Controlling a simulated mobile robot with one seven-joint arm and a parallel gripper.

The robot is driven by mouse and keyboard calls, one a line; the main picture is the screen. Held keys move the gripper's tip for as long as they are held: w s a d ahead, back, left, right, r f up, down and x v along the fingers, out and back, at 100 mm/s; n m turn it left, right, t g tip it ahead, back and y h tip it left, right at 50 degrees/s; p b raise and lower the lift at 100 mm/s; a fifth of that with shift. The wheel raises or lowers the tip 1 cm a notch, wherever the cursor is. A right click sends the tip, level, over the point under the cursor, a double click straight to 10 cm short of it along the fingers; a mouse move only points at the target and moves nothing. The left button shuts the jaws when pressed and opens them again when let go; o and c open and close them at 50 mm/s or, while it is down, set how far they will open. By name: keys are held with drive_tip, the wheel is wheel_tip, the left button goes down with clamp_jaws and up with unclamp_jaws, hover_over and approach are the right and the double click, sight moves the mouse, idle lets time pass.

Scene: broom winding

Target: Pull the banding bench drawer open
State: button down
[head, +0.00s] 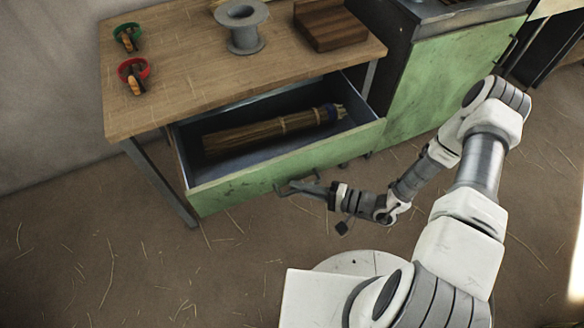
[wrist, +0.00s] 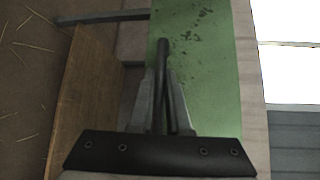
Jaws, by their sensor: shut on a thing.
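The banding bench drawer (head: 240,178) has a worn green front and stands pulled out from under the wooden bench top in the head view. A broom-like bundle (head: 270,130) with bands around it lies inside. My gripper (head: 291,187) is at the dark bar handle on the drawer front and is shut on it. In the wrist view the handle (wrist: 162,62) runs between the two fingers of my gripper (wrist: 160,105), with the green drawer front (wrist: 205,70) behind. The fingers hide part of the handle.
The bench top (head: 190,65) holds a grey spool (head: 242,30), a brown wooden block (head: 328,24), and two tools with green (head: 127,36) and red (head: 133,74) rings. A green cabinet (head: 445,80) stands to the right.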

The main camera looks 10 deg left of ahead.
drive_tip(key=shift+s+d, duration=0.45)
drive_tip(key=shift+s, duration=0.25)
drive_tip(key=shift+s+d, duration=0.4)
drive_tip(key=shift+s, duration=0.25)
drive_tip(key=shift+s+d, duration=0.45)
drive_tip(key=shift+s, duration=0.25)
drive_tip(key=c, duration=0.9)
unclamp_jaws()
drive_tip(key=shift+d, duration=0.1)
